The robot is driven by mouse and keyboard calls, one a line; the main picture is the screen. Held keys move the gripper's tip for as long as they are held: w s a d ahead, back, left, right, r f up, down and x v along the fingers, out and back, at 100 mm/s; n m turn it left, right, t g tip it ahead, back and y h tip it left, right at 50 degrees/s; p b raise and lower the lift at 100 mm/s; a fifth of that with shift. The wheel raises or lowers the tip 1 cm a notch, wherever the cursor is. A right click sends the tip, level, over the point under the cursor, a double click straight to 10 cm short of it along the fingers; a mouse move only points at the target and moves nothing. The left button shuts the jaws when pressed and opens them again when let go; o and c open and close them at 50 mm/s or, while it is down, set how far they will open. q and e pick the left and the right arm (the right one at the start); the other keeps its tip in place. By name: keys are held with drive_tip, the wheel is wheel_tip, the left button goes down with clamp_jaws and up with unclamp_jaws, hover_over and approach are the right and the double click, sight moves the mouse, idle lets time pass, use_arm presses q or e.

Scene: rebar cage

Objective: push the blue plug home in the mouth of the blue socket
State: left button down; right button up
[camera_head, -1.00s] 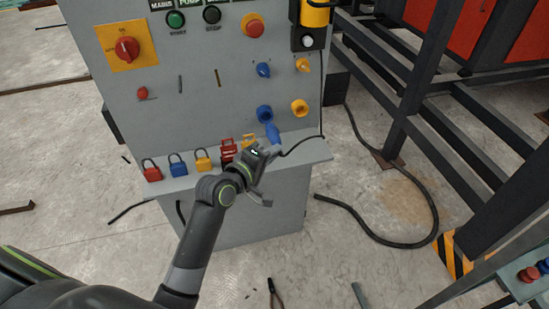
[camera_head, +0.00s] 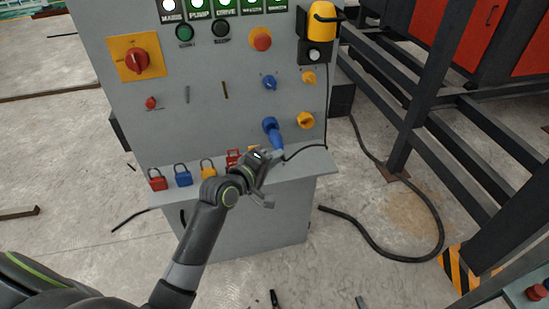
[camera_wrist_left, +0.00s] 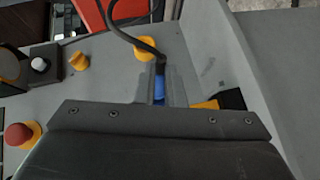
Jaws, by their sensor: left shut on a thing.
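The blue plug (camera_head: 277,140) is in my left gripper (camera_head: 274,156), which is shut on it just above the panel's ledge. The plug's front end meets the blue socket (camera_head: 269,123) on the grey panel and covers part of its mouth. I cannot tell how deep it sits. In the left wrist view the blue plug (camera_wrist_left: 159,88) shows between the two fingers of my left gripper (camera_wrist_left: 161,84), with a black cable running from it. The blue socket is hidden in that view. My right gripper is not in view.
Several padlocks, among them a blue one (camera_head: 183,175), stand on the ledge (camera_head: 225,180) left of my gripper. Dark steel framing (camera_head: 420,90) stands at the right.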

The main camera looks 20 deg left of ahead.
sight(274, 146)
use_arm(q)
drive_tip(key=shift+p, duration=0.9)
idle(1.0)
drive_tip(key=shift+w+a, duration=0.5)
drive_tip(key=shift+w, duration=0.25)
drive_tip(key=shift+w+a, duration=0.5)
drive_tip(key=shift+w, duration=0.25)
drive_tip(key=shift+w+r, duration=0.1)
drive_tip(key=shift+r, duration=0.05)
idle(0.5)
drive_tip(key=c, duration=1.4)
unclamp_jaws()
drive_tip(key=shift+a, duration=0.1)
drive_tip(key=shift+c, duration=0.2)
drive_tip(key=p+v, duration=0.1)
drive_tip(key=v, duration=1.6)
drive_tip(key=shift+s, duration=0.2)
